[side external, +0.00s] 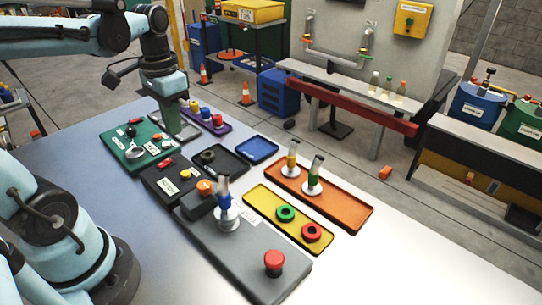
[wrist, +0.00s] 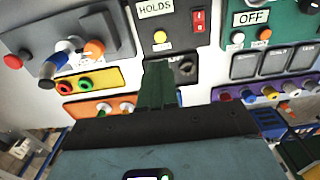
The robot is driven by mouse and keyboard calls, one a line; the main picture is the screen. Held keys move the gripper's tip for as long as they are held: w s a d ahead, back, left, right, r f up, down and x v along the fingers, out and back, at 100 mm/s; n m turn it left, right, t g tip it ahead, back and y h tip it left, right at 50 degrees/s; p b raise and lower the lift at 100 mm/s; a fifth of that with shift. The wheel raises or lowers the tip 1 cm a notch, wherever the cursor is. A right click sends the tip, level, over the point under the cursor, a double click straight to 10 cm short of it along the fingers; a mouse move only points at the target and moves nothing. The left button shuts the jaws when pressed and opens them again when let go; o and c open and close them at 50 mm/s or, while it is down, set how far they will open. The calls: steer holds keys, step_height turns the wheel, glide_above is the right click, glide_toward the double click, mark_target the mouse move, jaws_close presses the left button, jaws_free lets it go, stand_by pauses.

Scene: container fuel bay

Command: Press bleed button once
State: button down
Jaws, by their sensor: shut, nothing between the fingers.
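No readable label marks a bleed button, so I cannot tell which control it is. A red mushroom button (side external: 273,260) stands on the grey panel (side external: 245,262); it shows at the left in the wrist view (wrist: 13,61). A yellow button (side external: 186,174) sits on the black panel (side external: 158,186), and in the wrist view it is beside the "HOLDS" label (wrist: 160,37). My gripper (side external: 178,132) is shut and empty, pointing down near the green panel's far right edge. Its fingers show mid-frame in the wrist view (wrist: 158,68).
A nozzle with a blue collar (side external: 226,205) and an orange knob (side external: 205,187) rise from the grey panel. Yellow (side external: 265,212) and orange (side external: 345,208) trays hold rings and upright nozzles. A purple tray (side external: 222,130) holds coloured plugs. The table's front is clear.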

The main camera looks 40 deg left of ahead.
mark_target(186, 172)
steer(key=shift+f, duration=5.55)
steer(key=shift+f, duration=0.1)
steer(key=shift+w+f, duration=0.1)
steer(key=shift+f, duration=0.75)
step_height(186, 172, up, 14)
steer(key=shift+r, duration=0.25)
steer(key=shift+d, duration=0.1)
